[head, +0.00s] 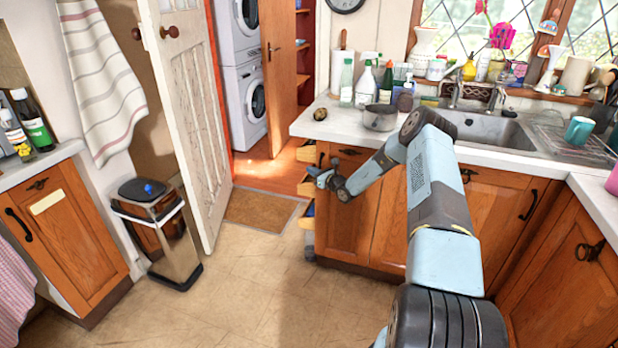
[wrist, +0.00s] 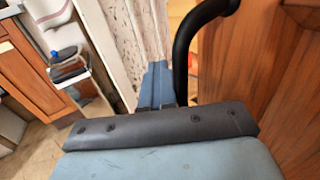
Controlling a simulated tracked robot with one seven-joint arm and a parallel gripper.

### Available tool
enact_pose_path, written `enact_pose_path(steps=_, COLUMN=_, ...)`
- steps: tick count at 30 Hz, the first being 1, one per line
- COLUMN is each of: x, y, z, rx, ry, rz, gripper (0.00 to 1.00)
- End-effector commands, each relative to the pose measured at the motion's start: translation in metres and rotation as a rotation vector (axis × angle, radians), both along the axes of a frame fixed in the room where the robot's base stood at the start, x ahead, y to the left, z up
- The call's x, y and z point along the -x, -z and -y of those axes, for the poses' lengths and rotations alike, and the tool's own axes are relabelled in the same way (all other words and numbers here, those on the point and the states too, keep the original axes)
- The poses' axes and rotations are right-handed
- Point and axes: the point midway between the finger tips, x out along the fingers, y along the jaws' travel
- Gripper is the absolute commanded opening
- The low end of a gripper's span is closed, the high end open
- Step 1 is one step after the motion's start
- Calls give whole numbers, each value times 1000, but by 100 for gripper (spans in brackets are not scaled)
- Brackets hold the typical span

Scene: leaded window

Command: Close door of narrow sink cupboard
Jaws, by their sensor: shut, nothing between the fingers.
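The sink unit's wooden front has a narrow cupboard door (head: 342,225) at its left end, below the worktop. How far it stands open is hard to tell. My gripper (head: 318,177) is at this door's upper left edge in the head view, shut and empty. In the wrist view, my gripper (wrist: 156,85) points forward, with a black curved handle (wrist: 184,50) just right of the fingers. Wooden cupboard front (wrist: 265,70) fills the right side there. Whether the fingers touch the handle or wood, I cannot tell.
Pale shelf or drawer edges (head: 305,188) show left of the narrow door. A bin (head: 155,230) and an open white door (head: 190,120) stand to the left. The tiled floor (head: 250,285) between is clear. A pan (head: 380,117) and bottles stand on the worktop (head: 330,128).

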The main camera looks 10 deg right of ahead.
Motion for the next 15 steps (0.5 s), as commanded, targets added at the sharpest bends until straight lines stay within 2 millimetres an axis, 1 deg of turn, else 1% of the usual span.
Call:
enact_pose_path(steps=1, x=-7, y=-9, z=25, rx=9, ry=39, rz=15, gripper=0)
enact_pose_path(steps=2, x=-6, y=-9, z=23, rx=8, ry=37, rz=14, gripper=0)
enact_pose_path(steps=7, x=9, y=-6, z=5, rx=8, ry=24, rz=9, gripper=0)
enact_pose_path(steps=11, x=24, y=-3, z=-17, rx=4, ry=6, rz=3, gripper=0)
enact_pose_path(steps=15, x=49, y=-3, z=-36, rx=2, ry=1, rz=1, gripper=0)
